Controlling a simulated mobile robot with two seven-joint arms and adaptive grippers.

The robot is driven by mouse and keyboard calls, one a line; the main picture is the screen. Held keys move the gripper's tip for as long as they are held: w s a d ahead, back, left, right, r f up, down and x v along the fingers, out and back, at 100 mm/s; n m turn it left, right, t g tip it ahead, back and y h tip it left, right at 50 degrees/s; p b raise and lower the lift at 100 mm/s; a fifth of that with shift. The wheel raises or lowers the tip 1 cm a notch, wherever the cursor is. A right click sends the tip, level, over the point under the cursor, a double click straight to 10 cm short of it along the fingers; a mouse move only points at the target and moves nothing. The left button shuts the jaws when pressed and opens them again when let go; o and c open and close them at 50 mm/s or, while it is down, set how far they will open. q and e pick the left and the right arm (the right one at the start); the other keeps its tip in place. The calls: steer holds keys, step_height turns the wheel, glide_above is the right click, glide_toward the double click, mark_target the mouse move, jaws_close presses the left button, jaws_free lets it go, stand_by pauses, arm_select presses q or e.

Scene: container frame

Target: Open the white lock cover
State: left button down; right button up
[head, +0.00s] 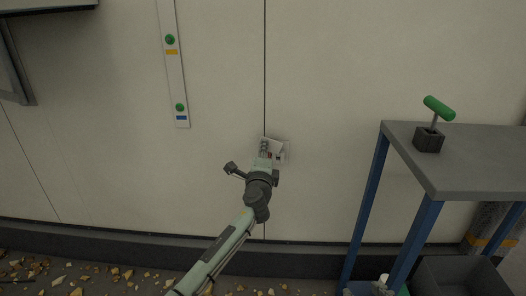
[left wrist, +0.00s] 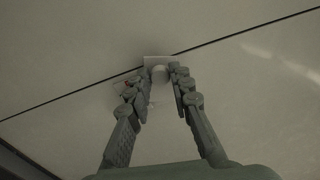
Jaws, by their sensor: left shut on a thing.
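The white lock cover (head: 284,148) is a small pale piece on the wall, at the vertical seam, in the head view. My left gripper (head: 264,149) is at its left side and hides part of it. A small red part (head: 270,155) shows beside the fingertips. In the left wrist view, my left gripper (left wrist: 161,73) is shut with its fingertips on either side of a pale rounded part of the white lock cover (left wrist: 159,73). A pale square edge shows behind the fingertips. How far the cover stands open I cannot tell. My right gripper is not in view.
A grey-topped table (head: 480,165) with blue legs stands at the right, bearing a green-handled tool in a dark block (head: 429,139). A white strip with green knobs (head: 174,70) hangs on the wall at upper left. Rubble lies along the floor.

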arm_select(q)
steer(key=shift+r, duration=0.1)
steer(key=c, duration=1.3)
jaws_free()
steer(key=shift+c, duration=0.2)
steer(key=s, duration=1.2)
